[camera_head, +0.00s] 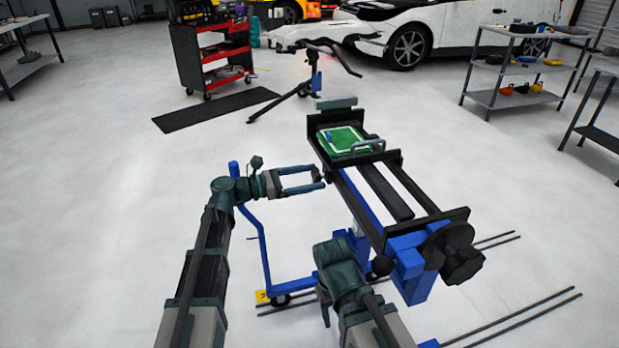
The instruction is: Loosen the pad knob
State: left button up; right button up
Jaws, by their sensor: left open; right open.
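A bench-like stand with a black frame (437,216) and blue parts stands right of centre. A large dark knob (462,262) with a round disc sits at its near right end. A smaller round black knob (381,265) sits lower, left of the blue block; I cannot tell which one is the pad knob. A green pad (338,143) with a white outline lies at the far end, beside a grey handle (368,146). My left gripper (319,179) is open and empty, left of the frame. My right arm is bent at bottom centre; its gripper is hidden.
The stand has a blue wheeled base (262,235) and thin dark rods (530,305) low on the right. A red tool cart (222,58), a black mat (215,109), a tripod (300,92) and grey shelves (507,100) stand farther back. The left floor is clear.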

pick_arm(q)
jog(key=shift+a, duration=0.1)
jog(key=v, duration=1.3)
jog(key=shift+a, duration=0.3)
jog(key=shift+s, duration=0.15)
